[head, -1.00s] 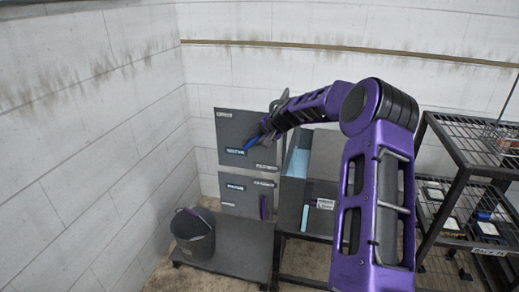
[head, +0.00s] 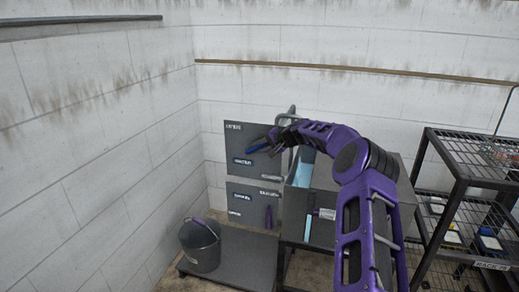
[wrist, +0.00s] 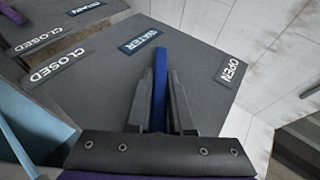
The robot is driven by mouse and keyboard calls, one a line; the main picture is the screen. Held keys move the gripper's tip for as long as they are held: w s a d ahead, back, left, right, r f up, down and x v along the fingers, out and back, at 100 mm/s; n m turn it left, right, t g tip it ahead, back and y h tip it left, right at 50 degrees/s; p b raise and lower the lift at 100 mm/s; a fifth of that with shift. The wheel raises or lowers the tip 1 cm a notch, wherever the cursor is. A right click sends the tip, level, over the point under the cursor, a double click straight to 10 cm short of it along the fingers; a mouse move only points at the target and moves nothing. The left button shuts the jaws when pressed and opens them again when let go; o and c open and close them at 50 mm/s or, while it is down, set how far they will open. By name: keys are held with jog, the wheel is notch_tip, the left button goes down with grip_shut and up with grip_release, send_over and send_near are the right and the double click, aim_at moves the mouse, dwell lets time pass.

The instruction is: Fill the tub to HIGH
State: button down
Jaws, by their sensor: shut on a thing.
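The upper grey panel (head: 232,143) carries a WATER label, with OPEN at its upper left and CLOSED at its lower right. My gripper (head: 274,138) is shut on a blue lever (head: 257,148) in front of this panel. In the wrist view the blue lever (wrist: 159,85) stands between the fingers of my gripper (wrist: 160,78), pointing at the WATER label between CLOSED and OPEN. The grey tub (head: 328,197) is right of the panels. Light blue water (head: 303,168) shows inside it. A light blue strip (head: 307,228) shows on its front; its level marks are unreadable.
The lower panel (head: 245,203) has a DRAIN label and a purple lever (head: 268,217). A grey bucket (head: 200,246) stands on a low platform (head: 238,258). A black wire shelf (head: 455,190) stands at the right. Walls close off the left and back.

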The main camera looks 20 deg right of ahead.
jog(key=c, duration=0.8)
grip_release()
jog(key=shift+s+d+r, duration=0.25)
jog(key=shift+s, duration=0.1)
jog(key=v, duration=1.6)
jog(key=shift+r, duration=0.2)
jog(key=shift+s, duration=0.15)
